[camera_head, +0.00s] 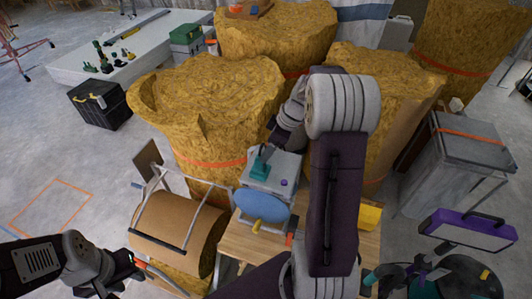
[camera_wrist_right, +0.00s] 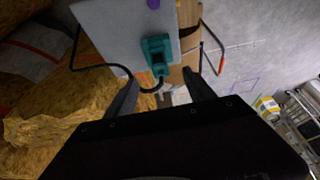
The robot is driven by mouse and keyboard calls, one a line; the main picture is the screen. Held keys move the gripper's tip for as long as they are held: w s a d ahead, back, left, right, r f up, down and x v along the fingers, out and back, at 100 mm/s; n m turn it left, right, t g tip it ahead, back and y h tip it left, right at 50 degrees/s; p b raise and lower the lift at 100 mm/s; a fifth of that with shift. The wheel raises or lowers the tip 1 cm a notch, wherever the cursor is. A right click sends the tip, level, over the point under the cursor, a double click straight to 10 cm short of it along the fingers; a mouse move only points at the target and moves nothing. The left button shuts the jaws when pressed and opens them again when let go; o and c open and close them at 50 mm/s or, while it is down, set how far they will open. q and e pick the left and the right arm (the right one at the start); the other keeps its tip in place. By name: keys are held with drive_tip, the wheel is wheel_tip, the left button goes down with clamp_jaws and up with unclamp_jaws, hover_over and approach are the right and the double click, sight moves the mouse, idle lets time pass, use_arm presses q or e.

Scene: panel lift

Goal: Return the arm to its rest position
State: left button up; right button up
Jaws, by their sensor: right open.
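My right arm rises through the middle of the head view and bends over toward a grey box (camera_head: 284,180) on a wooden table. A teal handle-like part (camera_head: 260,167) stands on the box, and it also shows in the right wrist view (camera_wrist_right: 157,48). My right gripper (camera_wrist_right: 161,78) is open, its fingers apart with nothing held between them. The teal part lies just beyond the fingertips; I cannot tell the exact gap. In the head view the right gripper is small and partly hidden. My left gripper (camera_head: 128,270) is at the lower left, dark, its jaw opening unclear.
A blue oval disc (camera_head: 262,206) is at the front of the box. A black cable (camera_wrist_right: 97,68) loops near the right fingers. Large straw-coloured bales (camera_head: 210,105) stand close behind. A brown roll (camera_head: 178,230) in a frame is left of the table, a grey bin (camera_head: 455,165) right.

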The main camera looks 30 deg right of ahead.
idle(0.5)
drive_tip(key=s+a+n+g, duration=0.25)
drive_tip(key=s+a, duration=0.25)
drive_tip(key=a, duration=0.9)
drive_tip(key=s+f+m+h, duration=0.2)
drive_tip(key=s+f+m, duration=0.3)
drive_tip(key=s+m, duration=0.5)
drive_tip(key=shift+s+d+f+m+h, duration=0.25)
drive_tip(key=shift+s+d+m+h, duration=0.05)
drive_tip(key=shift+s+m, duration=0.1)
drive_tip(key=shift+d, duration=0.1)
